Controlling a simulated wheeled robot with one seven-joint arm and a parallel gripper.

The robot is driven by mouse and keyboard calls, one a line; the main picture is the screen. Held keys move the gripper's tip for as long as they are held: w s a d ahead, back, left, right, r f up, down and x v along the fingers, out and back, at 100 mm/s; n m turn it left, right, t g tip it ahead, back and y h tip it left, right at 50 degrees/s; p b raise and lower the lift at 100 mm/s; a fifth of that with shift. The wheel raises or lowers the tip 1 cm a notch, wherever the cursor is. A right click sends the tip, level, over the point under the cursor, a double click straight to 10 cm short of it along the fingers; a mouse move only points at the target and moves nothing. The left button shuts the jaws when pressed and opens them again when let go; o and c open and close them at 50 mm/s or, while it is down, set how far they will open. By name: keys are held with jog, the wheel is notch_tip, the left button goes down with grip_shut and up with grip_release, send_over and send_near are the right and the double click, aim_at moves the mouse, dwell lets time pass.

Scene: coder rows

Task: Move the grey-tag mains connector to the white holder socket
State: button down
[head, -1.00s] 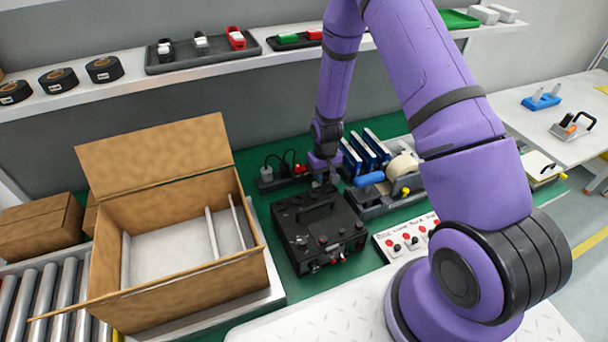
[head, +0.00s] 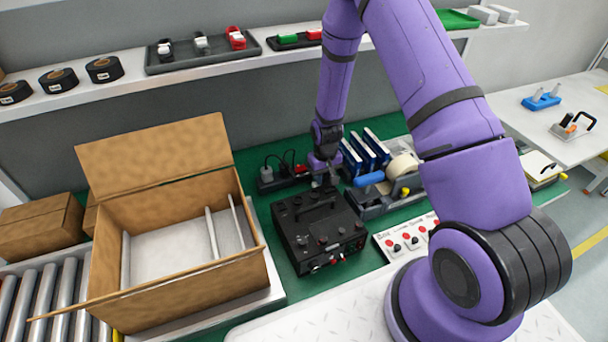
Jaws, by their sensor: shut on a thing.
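My gripper (head: 331,181) points down at the back right of the black instrument case (head: 318,228). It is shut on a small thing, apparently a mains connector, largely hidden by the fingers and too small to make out. Its grey tag cannot be told. Left of my gripper, behind the case, is a dark socket strip (head: 284,182) with black cables. A pale-faced plug or socket (head: 266,175) is at its left end and a red one (head: 300,169) at its right. I cannot tell which part is the white holder socket.
Blue upright folders (head: 362,155) and a rack with a tape roll (head: 402,165) and blue-handled tool stand close on the right. An open cardboard box (head: 195,290) is on the left. A shelf (head: 130,88) with trays runs above. A button panel (head: 400,240) lies front right.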

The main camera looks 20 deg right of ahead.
jog(key=shift+f, duration=0.25)
dwell(0.4)
jog(key=c, duration=0.8)
grip_release()
notch_tip(320, 180, up, 11)
jog(key=shift+r, duration=0.1)
jog(key=s+r+t, duration=0.1)
jog(key=s+r, duration=0.4)
jog(key=r, duration=0.9)
jog(key=s+r+t, duration=0.2)
jog(key=s+r, duration=0.2)
jog(key=r, duration=0.9)
jog(key=s+r, duration=0.4)
jog(key=s, duration=0.2)
jog(key=s+a+r+t, duration=0.1)
jog(key=s+r, duration=0.2)
jog(key=s, duration=0.4)
jog(key=s+r+t, duration=0.1)
jog(key=s+r, duration=0.3)
jog(key=s, duration=0.3)
jog(key=shift+s+a+r, duration=0.25)
jog(key=shift+a+r, duration=0.05)
jog(key=shift+r, duration=0.05)
